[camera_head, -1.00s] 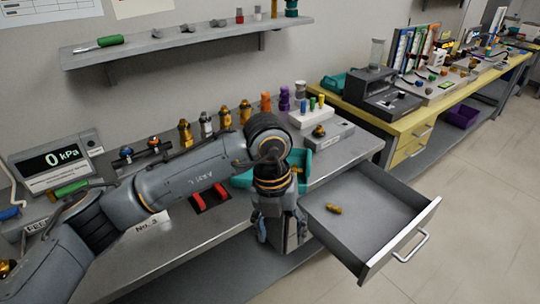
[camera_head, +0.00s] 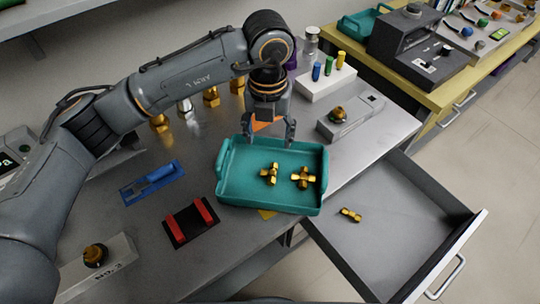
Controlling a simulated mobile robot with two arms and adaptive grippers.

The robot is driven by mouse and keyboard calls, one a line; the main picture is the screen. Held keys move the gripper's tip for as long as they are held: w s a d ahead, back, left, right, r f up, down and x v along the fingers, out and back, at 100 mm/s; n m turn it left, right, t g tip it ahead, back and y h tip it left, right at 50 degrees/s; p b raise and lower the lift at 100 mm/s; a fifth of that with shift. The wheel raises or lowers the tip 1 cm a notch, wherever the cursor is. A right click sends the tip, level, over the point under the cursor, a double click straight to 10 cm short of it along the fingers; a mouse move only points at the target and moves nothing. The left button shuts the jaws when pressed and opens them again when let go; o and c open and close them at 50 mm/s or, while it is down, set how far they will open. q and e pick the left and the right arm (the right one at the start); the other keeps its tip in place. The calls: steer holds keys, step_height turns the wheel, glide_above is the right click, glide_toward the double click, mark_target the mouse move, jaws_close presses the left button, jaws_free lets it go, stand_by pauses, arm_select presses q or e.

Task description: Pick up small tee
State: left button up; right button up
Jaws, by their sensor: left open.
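A teal tray (camera_head: 228,188) on the grey bench holds two brass fittings. The left one (camera_head: 269,174) looks like a tee, and the right one (camera_head: 303,178) looks like a cross. A smaller brass fitting (camera_head: 350,214) lies in the open drawer (camera_head: 385,245); its exact shape is too small to tell. My left gripper (camera_head: 270,139) is open and empty, pointing down over the tray's back edge, behind the two fittings. My right gripper is not in view.
A red and black holder (camera_head: 190,222) and a blue tool (camera_head: 152,183) lie left of the tray. A white block with coloured pegs (camera_head: 325,80) and a grey device (camera_head: 350,116) stand behind. Brass fittings (camera_head: 160,123) stand at the bench's back.

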arm_select(q)
glide_above(269, 171)
steer(key=f, duration=0.4)
steer(key=f+p, duration=0.1)
steer(key=f, duration=0.2)
steer(key=shift+s, duration=0.25)
steer(key=f, duration=0.2)
steer(key=f+p, duration=0.1)
steer(key=f, duration=0.1)
steer(key=shift+w+f, duration=0.2)
steer(key=shift+f, duration=0.15)
steer(key=shift+f+p, duration=0.3)
steer(key=shift+f, duration=0.25)
steer(key=shift+w, duration=0.1)
jaws_close()
